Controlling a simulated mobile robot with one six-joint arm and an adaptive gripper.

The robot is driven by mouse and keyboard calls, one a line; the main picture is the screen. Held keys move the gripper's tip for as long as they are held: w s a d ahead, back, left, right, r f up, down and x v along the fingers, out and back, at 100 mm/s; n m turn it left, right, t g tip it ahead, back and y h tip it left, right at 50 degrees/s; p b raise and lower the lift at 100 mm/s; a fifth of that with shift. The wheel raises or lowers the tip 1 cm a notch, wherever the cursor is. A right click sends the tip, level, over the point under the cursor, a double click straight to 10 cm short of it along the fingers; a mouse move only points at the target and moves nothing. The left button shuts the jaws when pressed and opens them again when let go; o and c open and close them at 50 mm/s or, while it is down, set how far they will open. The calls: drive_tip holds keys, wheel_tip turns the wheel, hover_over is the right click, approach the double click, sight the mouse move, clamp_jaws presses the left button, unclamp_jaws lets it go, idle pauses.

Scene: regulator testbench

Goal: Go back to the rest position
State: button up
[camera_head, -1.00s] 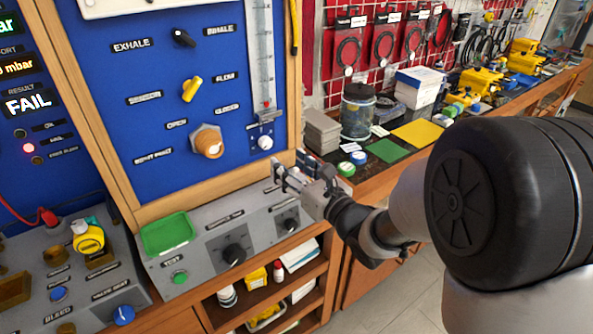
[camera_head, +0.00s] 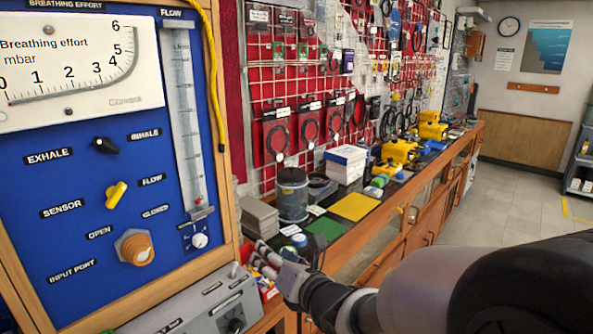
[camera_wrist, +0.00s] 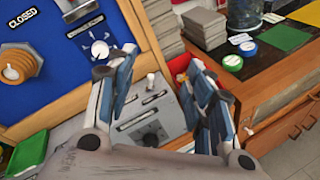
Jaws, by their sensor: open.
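My gripper (camera_head: 262,262) is in front of the gap between the blue test panel (camera_head: 75,165) and the workbench at the right. In the wrist view my gripper (camera_wrist: 160,85) has its two fingers spread apart with nothing between them. Behind the fingers lie the grey control box (camera_wrist: 150,115) and the panel's wooden frame. The yellow knob (camera_head: 117,195), the black knob (camera_head: 105,145) and the brass input port (camera_head: 135,247) on the panel are apart from my gripper. My arm reaches in from the lower right.
The workbench holds a dark jar (camera_head: 292,195), a stack of grey tiles (camera_head: 259,216), a green mat (camera_head: 326,228), a yellow mat (camera_head: 355,206) and white boxes (camera_head: 345,163). Several yellow devices stand farther back. The floor (camera_head: 510,200) at the right is clear.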

drive_tip(key=s+d+r+m+g+h, duration=0.1)
drive_tip(key=s+d+m+h, duration=0.2)
drive_tip(key=d+m, duration=0.35)
drive_tip(key=s+d+m+h, duration=0.2)
drive_tip(key=d+m+h, duration=0.1)
drive_tip(key=d+m, duration=0.35)
drive_tip(key=s+d+m+g+h, duration=0.1)
drive_tip(key=s+d+m+g, duration=0.1)
drive_tip(key=s+m, duration=0.5)
drive_tip(key=s+d+f+m+g+h, duration=0.1)
drive_tip(key=s+d+m+g, duration=0.1)
drive_tip(key=s+d+m, duration=0.3)
drive_tip(key=s+m, duration=0.3)
drive_tip(key=shift+f+h, duration=0.2)
drive_tip(key=shift+h, duration=0.2)
drive_tip(key=s+m+g, duration=0.1)
drive_tip(key=s+m, duration=0.1)
drive_tip(key=s, duration=0.1)
drive_tip(key=s+f+m+g, duration=0.1)
drive_tip(key=s+m, duration=0.2)
drive_tip(key=s, duration=0.1)
drive_tip(key=s+f+m+g, duration=0.1)
drive_tip(key=s+m, duration=0.2)
drive_tip(key=s, duration=0.1)
drive_tip(key=shift+c, duration=0.3)
